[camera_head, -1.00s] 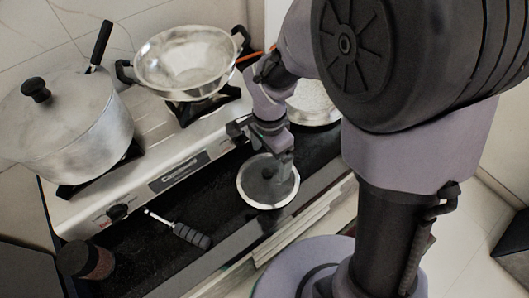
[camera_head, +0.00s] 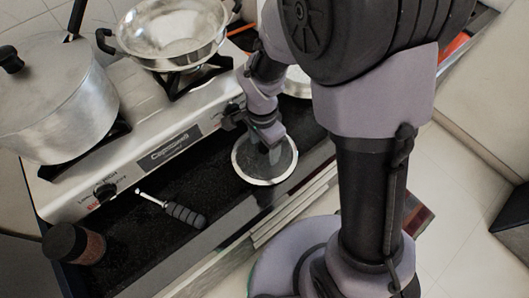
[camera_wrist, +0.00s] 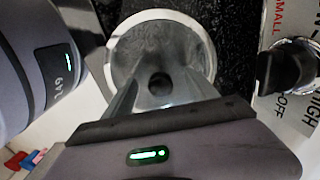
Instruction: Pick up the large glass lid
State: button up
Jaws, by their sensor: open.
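The large glass lid (camera_head: 285,167) is a round, see-through disc with a pale metal rim, lying on the dark counter in front of the stove. In the wrist view the lid (camera_wrist: 160,18) is nearly face-on, with its dark round knob (camera_wrist: 160,84) near the middle. My gripper (camera_head: 272,150) reaches down over the lid and hides part of it in the head view. In the wrist view my gripper (camera_wrist: 160,82) is open, with one finger on each side of the knob. I cannot tell whether the fingers touch the lid.
A black-handled tool (camera_head: 185,213) and a dark jar (camera_head: 70,243) are left of the lid. The counter's front edge is close to the lid.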

jog(key=shift+s+f, duration=0.1)
jog(key=shift+s, duration=0.05)
grip_shut()
